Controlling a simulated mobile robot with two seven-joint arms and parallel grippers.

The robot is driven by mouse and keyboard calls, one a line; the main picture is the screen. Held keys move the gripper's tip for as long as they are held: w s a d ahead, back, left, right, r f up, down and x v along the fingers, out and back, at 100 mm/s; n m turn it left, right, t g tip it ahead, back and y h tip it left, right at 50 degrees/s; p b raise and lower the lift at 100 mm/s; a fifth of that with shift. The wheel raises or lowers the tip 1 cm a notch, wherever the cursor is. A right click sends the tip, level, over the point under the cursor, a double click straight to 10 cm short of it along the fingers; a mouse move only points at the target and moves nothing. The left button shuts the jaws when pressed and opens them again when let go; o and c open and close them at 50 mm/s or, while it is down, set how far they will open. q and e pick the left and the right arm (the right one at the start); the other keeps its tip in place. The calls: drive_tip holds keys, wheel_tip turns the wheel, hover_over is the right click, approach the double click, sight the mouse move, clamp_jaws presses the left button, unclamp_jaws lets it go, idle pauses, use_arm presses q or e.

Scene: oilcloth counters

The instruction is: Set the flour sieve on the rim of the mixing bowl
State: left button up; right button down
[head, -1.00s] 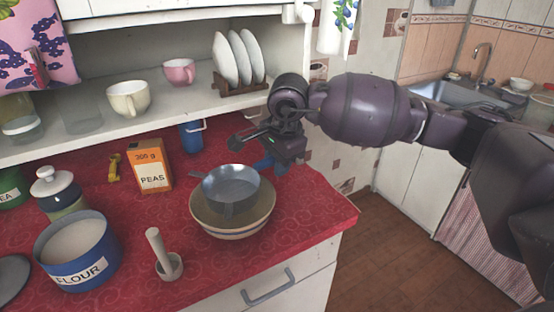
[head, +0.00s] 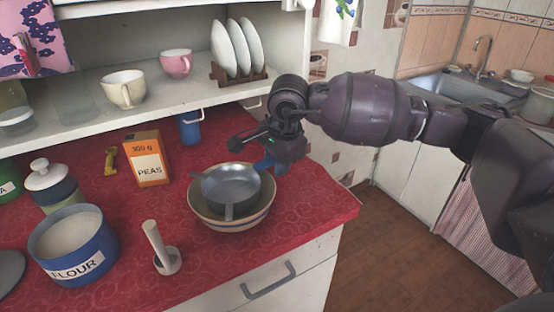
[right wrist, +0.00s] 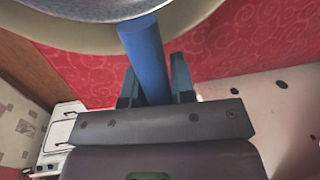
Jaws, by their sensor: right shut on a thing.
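The flour sieve (head: 231,184) is a grey metal bowl shape with a blue handle (head: 264,164), a small lug at its left and another at its front. My right gripper (head: 269,160) is shut on the handle at the sieve's back right. In the right wrist view the handle (right wrist: 146,55) runs between the two fingers (right wrist: 153,85). The sieve is over the cream mixing bowl (head: 235,225), roughly level and within the bowl's outline. I cannot tell whether it touches the rim. My left gripper is not in view.
A blue flour tin (head: 76,247), a mortar with pestle (head: 166,262) and a peas box (head: 148,160) stand left of the bowl. A blue mug (head: 190,128) is behind it. The shelf holds cups and a plate rack (head: 240,78). Red counter at the bowl's right is clear.

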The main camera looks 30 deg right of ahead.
drive_tip(key=shift+f, duration=0.25)
drive_tip(key=c, duration=0.9)
unclamp_jaws()
